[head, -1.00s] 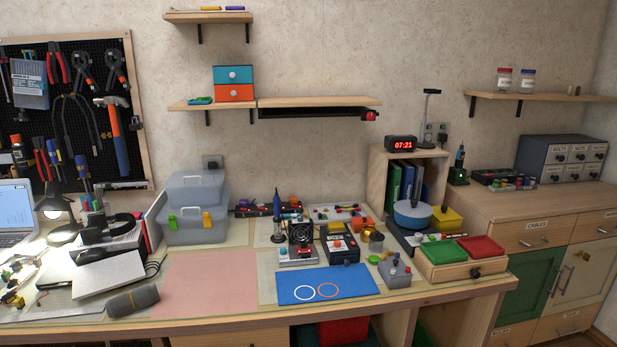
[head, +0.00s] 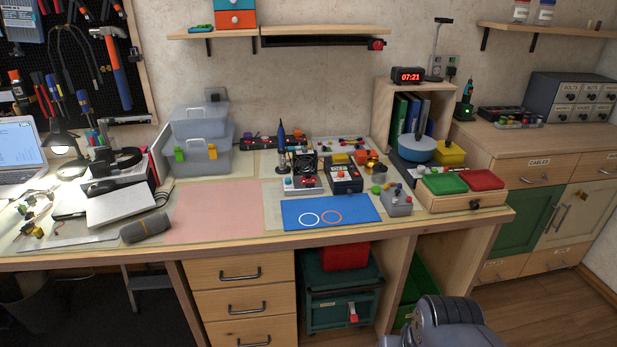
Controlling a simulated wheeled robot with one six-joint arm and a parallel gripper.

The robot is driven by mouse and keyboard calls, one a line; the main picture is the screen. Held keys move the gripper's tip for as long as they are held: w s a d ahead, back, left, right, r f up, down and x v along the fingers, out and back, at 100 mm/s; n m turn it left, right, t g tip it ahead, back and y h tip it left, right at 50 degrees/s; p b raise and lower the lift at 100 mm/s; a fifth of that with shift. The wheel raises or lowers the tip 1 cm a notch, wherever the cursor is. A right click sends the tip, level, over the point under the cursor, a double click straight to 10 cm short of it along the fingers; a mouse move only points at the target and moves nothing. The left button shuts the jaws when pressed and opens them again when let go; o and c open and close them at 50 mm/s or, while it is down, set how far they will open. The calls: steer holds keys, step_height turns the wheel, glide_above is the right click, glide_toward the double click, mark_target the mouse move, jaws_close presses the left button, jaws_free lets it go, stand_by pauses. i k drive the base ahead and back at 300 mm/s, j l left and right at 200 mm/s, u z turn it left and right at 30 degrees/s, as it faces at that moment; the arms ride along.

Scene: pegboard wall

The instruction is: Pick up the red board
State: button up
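A flat red panel (head: 483,180), the thing here that best fits the red board, lies at the right end of the workbench. It sits beside a matching green panel (head: 444,183), on a light wooden box (head: 470,202) with a dark knob on its front. Its top is in plain view, with nothing on it. My gripper is not in view. Only a dark grey rounded part of my own arm or body shows at the bottom right, well below and in front of the bench.
A blue mat (head: 350,213) with two rings and a pink mat (head: 218,212) lie left of the box. A small grey box (head: 397,203) with coloured knobs stands close to its left. A blue round-lidded pot (head: 416,148) stands behind. Open floor (head: 530,290) lies front right.

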mark_target(307, 179)
steer(key=i+j, duration=0.35)
steer(key=j, duration=0.15)
steer(key=i+j, duration=0.75)
steer(key=j, duration=0.3)
steer(key=l+z, duration=0.05)
